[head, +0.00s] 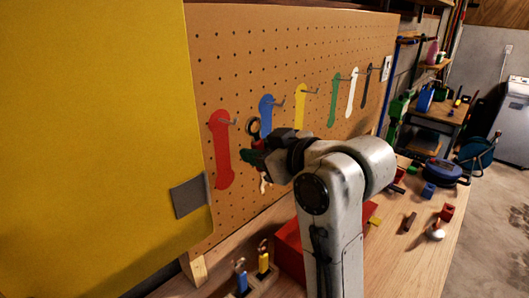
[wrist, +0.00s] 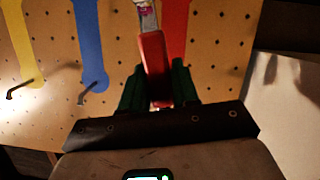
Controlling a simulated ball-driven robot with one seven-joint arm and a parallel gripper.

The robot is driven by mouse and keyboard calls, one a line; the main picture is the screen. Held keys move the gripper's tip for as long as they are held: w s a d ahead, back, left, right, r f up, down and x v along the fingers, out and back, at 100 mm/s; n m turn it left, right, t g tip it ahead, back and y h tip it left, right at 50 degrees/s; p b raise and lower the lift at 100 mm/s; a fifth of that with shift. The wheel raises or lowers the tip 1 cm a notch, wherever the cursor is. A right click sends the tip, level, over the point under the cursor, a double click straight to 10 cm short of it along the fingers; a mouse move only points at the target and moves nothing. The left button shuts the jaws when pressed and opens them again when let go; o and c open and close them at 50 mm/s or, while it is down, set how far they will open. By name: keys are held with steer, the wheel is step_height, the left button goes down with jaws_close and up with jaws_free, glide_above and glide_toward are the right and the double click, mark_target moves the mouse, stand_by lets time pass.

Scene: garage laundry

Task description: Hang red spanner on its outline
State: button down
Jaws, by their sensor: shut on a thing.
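My gripper (head: 256,158) has green fingers and is shut on the red spanner. The spanner's red handle (wrist: 154,60) shows between the fingers (wrist: 158,85) in the wrist view, with a metal part at the top edge.
Blue (head: 266,108), yellow (head: 300,100) and green (head: 335,98) outlines with hooks continue rightward. A yellow panel (head: 100,130) stands close at the left. Below are a red box (head: 289,245) and a holder with blue (head: 241,275) and yellow (head: 264,260) handles. Several items lie on the bench.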

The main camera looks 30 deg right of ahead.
mark_target(228, 145)
steer(key=shift+a+r+x, duration=0.1)
steer(key=shift+r+x, duration=0.05)
steer(key=shift+x, duration=0.65)
steer(key=shift+a+r+x, duration=0.1)
steer(key=shift+r+x, duration=0.1)
steer(key=shift+x, duration=0.65)
steer(key=shift+r+x, duration=0.15)
steer(key=shift+x, duration=0.65)
steer(key=shift+w+a+f, duration=0.2)
steer(key=shift+w+f, duration=0.4)
steer(key=shift+w, duration=0.25)
steer(key=c, duration=0.8)
jaws_free()
steer(key=shift+o, duration=0.2)
steer(key=b+v, duration=0.2)
steer(key=v, duration=0.8)
steer(key=shift+s+b, duration=0.3)
steer(key=shift+s, duration=0.1)
